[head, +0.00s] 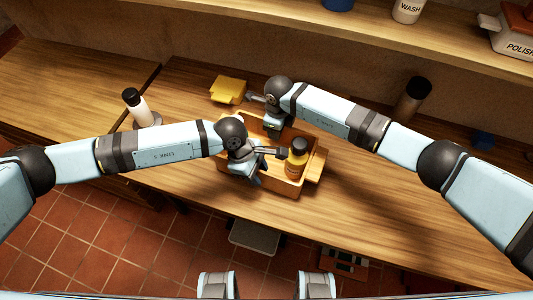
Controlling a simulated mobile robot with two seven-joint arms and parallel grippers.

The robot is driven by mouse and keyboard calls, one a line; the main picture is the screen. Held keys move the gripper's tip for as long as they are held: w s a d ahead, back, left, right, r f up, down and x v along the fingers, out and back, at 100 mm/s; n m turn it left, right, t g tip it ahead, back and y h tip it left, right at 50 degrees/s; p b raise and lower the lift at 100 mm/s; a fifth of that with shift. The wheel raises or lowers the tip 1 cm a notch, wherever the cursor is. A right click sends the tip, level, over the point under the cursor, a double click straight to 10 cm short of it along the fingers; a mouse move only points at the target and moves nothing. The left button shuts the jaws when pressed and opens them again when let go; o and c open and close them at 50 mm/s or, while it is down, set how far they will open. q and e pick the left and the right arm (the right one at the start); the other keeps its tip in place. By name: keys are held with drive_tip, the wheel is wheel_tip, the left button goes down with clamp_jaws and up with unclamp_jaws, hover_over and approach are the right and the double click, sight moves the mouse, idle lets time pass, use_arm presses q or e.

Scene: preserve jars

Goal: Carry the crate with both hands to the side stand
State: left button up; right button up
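The crate (287,186) is an open orange-brown wooden box on the counter, with a ledge-like piece (316,166) at its right end. A bottle with a dark cap and yellow-orange body (297,160) stands in it at the right. My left gripper (250,174) is at the crate's near left side, pointing down. My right gripper (272,127) reaches across to the crate's far side. The fingertips of both are largely hidden, so I cannot tell whether either grips the crate. A separate wooden surface (65,80), possibly the side stand, is at the left.
A white dark-capped bottle (137,106) stands left of the crate, and a yellow box (229,89) behind it. A dark-capped brown bottle (412,100) and a blue item (482,140) are at right. A shelf (240,20) overhangs the back. The counter's front right is clear.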

use_arm(q)
drive_tip(key=shift+c, duration=0.2)
use_arm(e)
drive_tip(key=shift+c, duration=0.2)
use_arm(q)
clamp_jaws()
use_arm(e)
clamp_jaws()
use_arm(q)
drive_tip(key=shift+r, duration=0.2)
use_arm(e)
drive_tip(key=shift+r, duration=0.2)
